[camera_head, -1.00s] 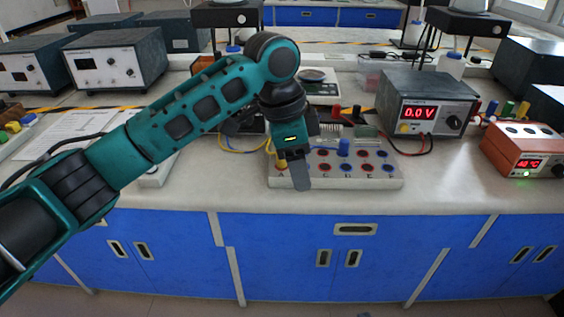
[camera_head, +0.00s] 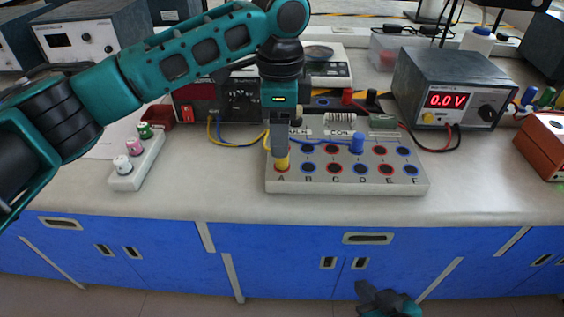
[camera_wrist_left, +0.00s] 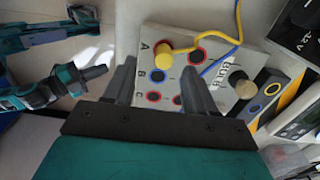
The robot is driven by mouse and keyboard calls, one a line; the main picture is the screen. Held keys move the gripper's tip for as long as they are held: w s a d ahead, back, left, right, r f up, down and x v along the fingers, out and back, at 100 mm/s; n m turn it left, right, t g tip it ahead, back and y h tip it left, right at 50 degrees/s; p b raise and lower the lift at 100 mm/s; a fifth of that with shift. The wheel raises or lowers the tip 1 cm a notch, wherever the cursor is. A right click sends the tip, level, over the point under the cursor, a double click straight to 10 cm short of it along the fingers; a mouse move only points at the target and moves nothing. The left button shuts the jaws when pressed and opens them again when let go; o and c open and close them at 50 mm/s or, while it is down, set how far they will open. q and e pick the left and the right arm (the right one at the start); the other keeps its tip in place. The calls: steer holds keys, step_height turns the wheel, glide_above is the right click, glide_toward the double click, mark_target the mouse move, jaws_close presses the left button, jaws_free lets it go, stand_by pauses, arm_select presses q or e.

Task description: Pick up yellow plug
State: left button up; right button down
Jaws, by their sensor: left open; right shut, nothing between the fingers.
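The yellow plug (camera_head: 282,163) stands in a socket at label A, at the left of the grey socket board (camera_head: 347,187). A yellow wire runs from it. My left gripper (camera_head: 280,147) points down right at the plug and partly hides it in the head view. In the left wrist view the open fingers (camera_wrist_left: 157,72) have the yellow plug (camera_wrist_left: 163,54) in line with the gap between them, near their tips. I cannot tell whether they touch it. My right gripper (camera_head: 372,293) is low in front of the cabinets, away from the board.
A power supply reading 0.0 V (camera_head: 449,88) is behind right. A white strip with coloured posts (camera_head: 137,158) lies to the left. Blue and yellow wires cross behind the gripper.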

mark_target(282, 163)
arm_select(q)
steer(key=shift+w+d+f+b, duration=0.15)
steer(key=shift+f+b, duration=0.25)
steer(key=shift+f, duration=1)
steer(key=shift+w+a+f+b, duration=0.1)
steer(key=shift+f+b, duration=0.3)
steer(key=shift+f, duration=0.95)
steer(key=shift+c, duration=0.4)
jaws_close()
